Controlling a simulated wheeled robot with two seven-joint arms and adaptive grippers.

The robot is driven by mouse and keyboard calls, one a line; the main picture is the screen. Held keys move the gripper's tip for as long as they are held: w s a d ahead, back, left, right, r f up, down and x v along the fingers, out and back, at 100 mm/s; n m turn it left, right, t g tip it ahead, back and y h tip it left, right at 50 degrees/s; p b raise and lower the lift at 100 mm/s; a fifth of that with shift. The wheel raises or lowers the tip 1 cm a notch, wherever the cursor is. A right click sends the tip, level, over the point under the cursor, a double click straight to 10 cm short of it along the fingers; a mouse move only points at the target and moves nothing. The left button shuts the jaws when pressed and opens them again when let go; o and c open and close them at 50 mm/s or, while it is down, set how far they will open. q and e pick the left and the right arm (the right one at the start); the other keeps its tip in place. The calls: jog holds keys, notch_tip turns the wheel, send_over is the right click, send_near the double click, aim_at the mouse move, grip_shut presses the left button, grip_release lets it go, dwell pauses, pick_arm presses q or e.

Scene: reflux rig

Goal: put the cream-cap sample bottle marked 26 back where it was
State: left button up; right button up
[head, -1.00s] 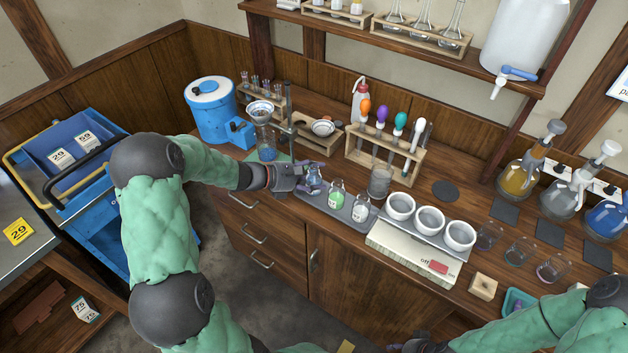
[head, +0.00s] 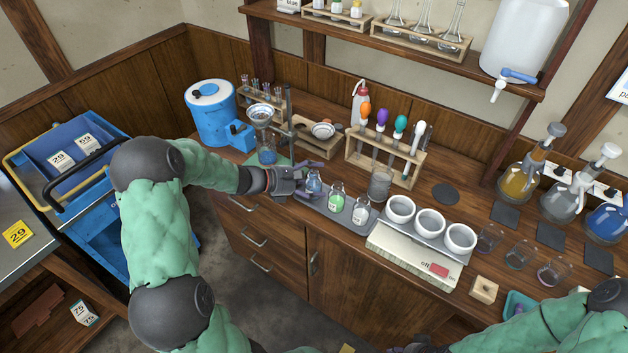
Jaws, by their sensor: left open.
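A small bottle with blue contents (head: 314,183) stands upright at the left end of the grey tray (head: 347,223). A green bottle (head: 337,200) and a pale bottle (head: 361,212) stand beside it in a row. Their markings are too small to read, so I cannot tell which is 26. My left gripper (head: 308,180) is open, its fingers reaching from the left to either side of the blue bottle, which stands at the fingertips. My right arm comes in at the bottom right; its gripper is out of the frame.
A funnel stand (head: 262,117) is just behind my left gripper, and a test-tube rack with coloured bulbs (head: 384,158) is behind the tray. A scale (head: 415,257) with white bowls stands to the right. A shelf rack (head: 336,20) above holds more small bottles.

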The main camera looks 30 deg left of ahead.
pick_arm(q)
jog(key=p+v, duration=0.3)
jog(key=v, duration=0.9)
